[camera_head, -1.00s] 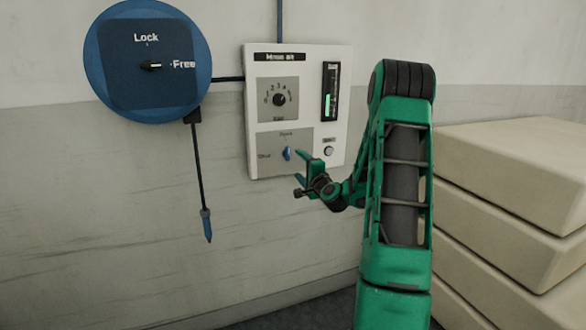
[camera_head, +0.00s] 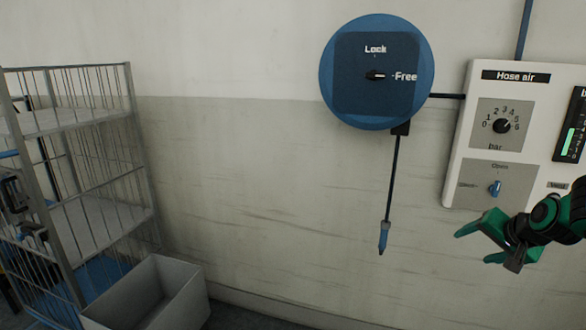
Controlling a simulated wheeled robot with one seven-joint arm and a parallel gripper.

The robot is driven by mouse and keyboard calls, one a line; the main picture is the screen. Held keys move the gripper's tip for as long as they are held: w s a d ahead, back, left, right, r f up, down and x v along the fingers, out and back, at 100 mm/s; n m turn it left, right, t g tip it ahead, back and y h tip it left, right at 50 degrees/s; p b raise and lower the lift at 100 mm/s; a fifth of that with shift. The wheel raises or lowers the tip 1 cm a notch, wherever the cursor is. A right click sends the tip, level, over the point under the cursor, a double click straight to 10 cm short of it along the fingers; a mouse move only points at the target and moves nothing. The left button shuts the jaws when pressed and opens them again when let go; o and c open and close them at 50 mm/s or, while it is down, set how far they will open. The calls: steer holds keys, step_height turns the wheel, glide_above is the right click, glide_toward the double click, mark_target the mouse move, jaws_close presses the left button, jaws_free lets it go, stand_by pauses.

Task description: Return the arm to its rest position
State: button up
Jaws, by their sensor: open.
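My gripper (camera_head: 476,246) is at the lower right, its two green fingers apart and nothing between them. It is in front of the wall, a little below the white hose air panel (camera_head: 459,135), and appears apart from it. The panel has a bar dial (camera_head: 503,126) and a blue knob (camera_head: 495,188) set upright at Open. The rest of my arm is cut off by the right edge.
The wall between is clear.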

steer(key=s+a+n+g, duration=0.1)
steer(key=s+a+g, duration=0.3)
steer(key=s, duration=1.2)
steer(key=s+a+r+n+g, duration=0.1)
steer(key=s+a+n+g, duration=0.1)
steer(key=s, duration=1.4)
steer(key=a+g, duration=0.1)
steer(key=g, duration=0.1)
steer(key=shift+a+g+y, duration=0.3)
steer(key=shift+a+g, duration=0.05)
steer(key=shift+g, duration=0.05)
steer(key=shift+r, duration=0.1)
steer(key=shift+w+f, duration=0.25)
steer(key=shift+w, duration=0.3)
